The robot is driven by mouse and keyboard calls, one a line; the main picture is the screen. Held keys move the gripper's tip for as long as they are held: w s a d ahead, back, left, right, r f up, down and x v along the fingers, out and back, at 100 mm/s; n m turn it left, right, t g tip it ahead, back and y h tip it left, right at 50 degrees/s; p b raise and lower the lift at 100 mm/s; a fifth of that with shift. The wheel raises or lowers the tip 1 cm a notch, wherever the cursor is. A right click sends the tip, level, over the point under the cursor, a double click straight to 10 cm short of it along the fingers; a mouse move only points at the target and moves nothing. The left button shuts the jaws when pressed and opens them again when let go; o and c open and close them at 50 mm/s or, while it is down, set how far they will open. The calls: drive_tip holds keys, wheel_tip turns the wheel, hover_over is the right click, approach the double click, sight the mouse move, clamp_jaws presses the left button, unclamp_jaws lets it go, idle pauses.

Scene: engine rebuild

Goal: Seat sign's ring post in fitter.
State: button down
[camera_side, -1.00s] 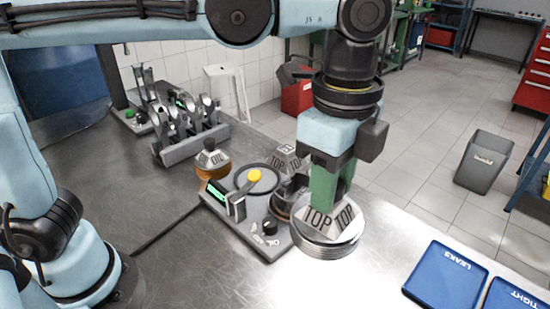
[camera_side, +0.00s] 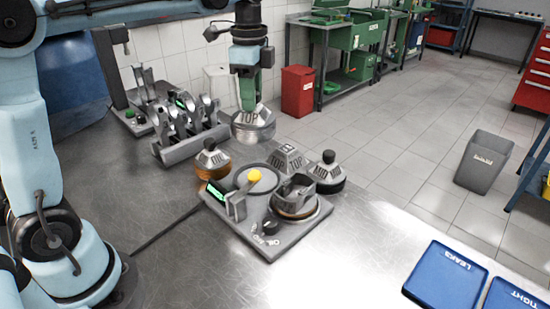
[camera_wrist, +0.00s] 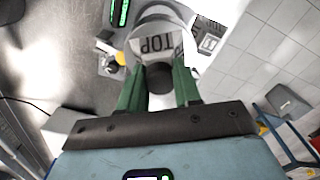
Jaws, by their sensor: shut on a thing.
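My gripper (camera_side: 248,97) is shut on the black knob of the ring post marked TOP (camera_side: 252,128). The post is silvery and cone-topped with a ringed lower edge; it hangs upright, seemingly above the bench. In the wrist view, the green fingers of my gripper (camera_wrist: 158,85) straddle the knob, with the TOP post (camera_wrist: 152,43) beyond. The fitter (camera_side: 258,238) is a grey base with a green display, a round seat (camera_side: 264,183), a yellow-ended lever and a piston (camera_side: 297,194). The held post is behind and left of it. The sign (camera_side: 288,158) behind the fitter reads TOP.
The OIL post (camera_side: 212,160) stands left of the fitter and the MID post (camera_side: 327,171) right of it. A grey rack of metal parts (camera_side: 182,150) stands behind left. Blue trays (camera_side: 446,277) lie at front right. The front bench is clear.

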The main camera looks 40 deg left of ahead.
sight(254, 123)
drive_tip(key=shift+d+f, duration=0.2)
drive_tip(key=shift+f, duration=5.4)
drive_tip(key=shift+f, duration=0.9)
drive_tip(key=shift+c, duration=1.5)
unclamp_jaws()
drive_tip(key=shift+r, duration=3.15)
